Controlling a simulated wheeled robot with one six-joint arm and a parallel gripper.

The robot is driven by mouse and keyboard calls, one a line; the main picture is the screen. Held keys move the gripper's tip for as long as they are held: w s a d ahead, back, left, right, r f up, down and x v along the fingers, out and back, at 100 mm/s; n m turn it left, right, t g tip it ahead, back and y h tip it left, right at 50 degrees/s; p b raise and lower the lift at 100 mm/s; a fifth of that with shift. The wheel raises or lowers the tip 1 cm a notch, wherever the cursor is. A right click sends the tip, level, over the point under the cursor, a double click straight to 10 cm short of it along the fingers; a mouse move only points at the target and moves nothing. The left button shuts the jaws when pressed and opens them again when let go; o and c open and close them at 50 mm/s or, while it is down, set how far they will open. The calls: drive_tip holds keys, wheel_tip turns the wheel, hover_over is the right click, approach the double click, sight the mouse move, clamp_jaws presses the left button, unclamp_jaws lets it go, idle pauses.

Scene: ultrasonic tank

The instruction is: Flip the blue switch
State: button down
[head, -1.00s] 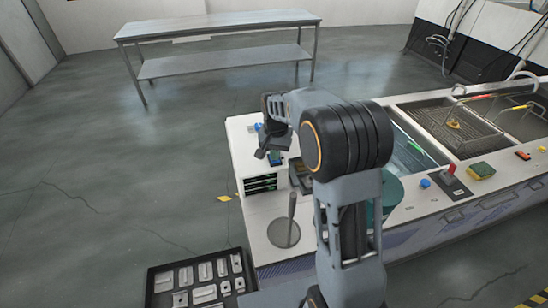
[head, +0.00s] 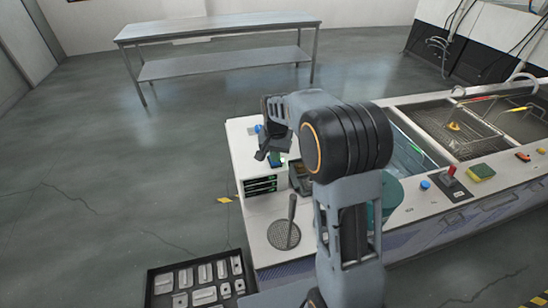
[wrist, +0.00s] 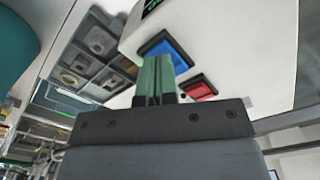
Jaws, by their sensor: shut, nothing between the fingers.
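The blue switch (wrist: 166,48) is a square blue rocker in a dark frame on a white panel in the wrist view. A red switch (wrist: 200,87) sits below and to its right. My gripper (wrist: 157,66) has green fingertips pressed together with nothing between them. The tips overlap the lower middle of the blue switch in the picture; I cannot tell whether they touch it. In the head view my gripper (head: 275,160) hangs over the control box (head: 262,185) with green displays, and the arm and fingers largely hide the switches.
A paddle with a round mesh head (head: 284,235) lies on the white bench in front of the box. A black tray of metal parts (head: 196,284) is at the lower left.

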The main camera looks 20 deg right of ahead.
drive_tip(key=shift+r+p, duration=2.15)
drive_tip(key=shift+r, duration=0.9)
